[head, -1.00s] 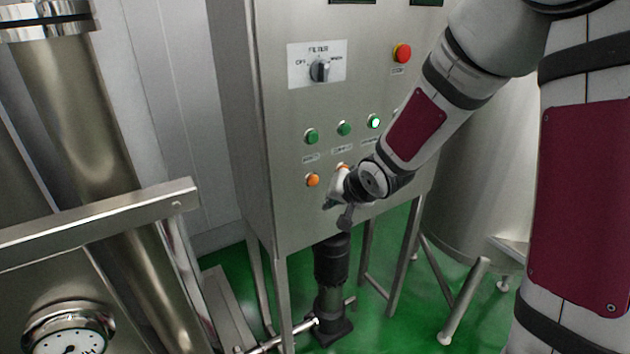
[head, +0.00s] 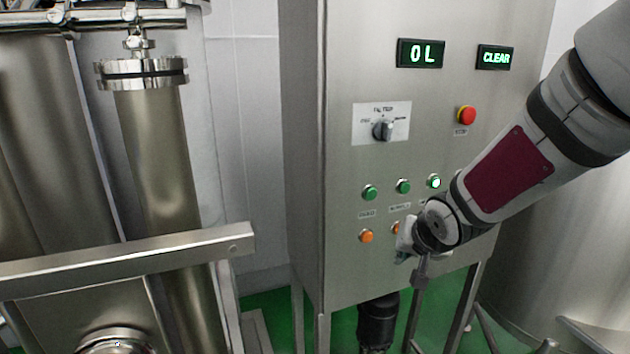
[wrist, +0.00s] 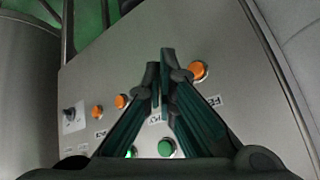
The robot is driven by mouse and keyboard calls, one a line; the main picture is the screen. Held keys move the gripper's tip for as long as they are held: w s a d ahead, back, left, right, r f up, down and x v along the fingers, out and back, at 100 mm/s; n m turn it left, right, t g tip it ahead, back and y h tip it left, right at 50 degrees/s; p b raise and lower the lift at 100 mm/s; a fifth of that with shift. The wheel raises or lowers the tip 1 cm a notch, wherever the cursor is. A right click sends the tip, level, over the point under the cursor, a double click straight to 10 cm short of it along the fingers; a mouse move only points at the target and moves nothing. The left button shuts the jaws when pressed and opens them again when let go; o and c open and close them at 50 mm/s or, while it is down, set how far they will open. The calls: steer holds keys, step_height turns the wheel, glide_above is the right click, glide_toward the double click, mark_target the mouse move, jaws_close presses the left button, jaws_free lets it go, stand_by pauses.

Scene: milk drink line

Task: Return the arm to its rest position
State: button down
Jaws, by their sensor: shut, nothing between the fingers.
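My gripper (head: 405,243) is in front of the lower part of a steel control panel (head: 345,270) in the head view, beside the row of orange buttons. Part of it is hidden by my wrist. In the wrist view its dark fingers (wrist: 163,78) meet at the tips, with nothing between them. Whether the tips touch the panel I cannot tell. My forearm reaches in from the right of the head view.
The panel carries a filter knob (head: 383,130), a red button (head: 466,115), green buttons (head: 403,186), one lit (head: 434,181), and orange buttons (head: 366,236). Displays read "0L" (head: 421,54) and "CLEAR" (head: 495,58). A steel rail (head: 130,258) and pipes stand left, a tank right.

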steer(key=s+r+n+g, duration=0.1)
steer(key=s+r, duration=0.2)
steer(key=s, duration=0.5)
steer(key=s+a+r+n, duration=0.1)
steer(key=s+r, duration=0.3)
steer(key=s, duration=0.5)
steer(key=s+a+r+n+g, duration=0.1)
steer(key=s+r, duration=0.3)
steer(key=s, duration=0.4)
steer(key=shift+s+n+g+b, duration=0.3)
steer(key=shift+s+n+b, duration=0.05)
steer(key=shift+n, duration=0.05)
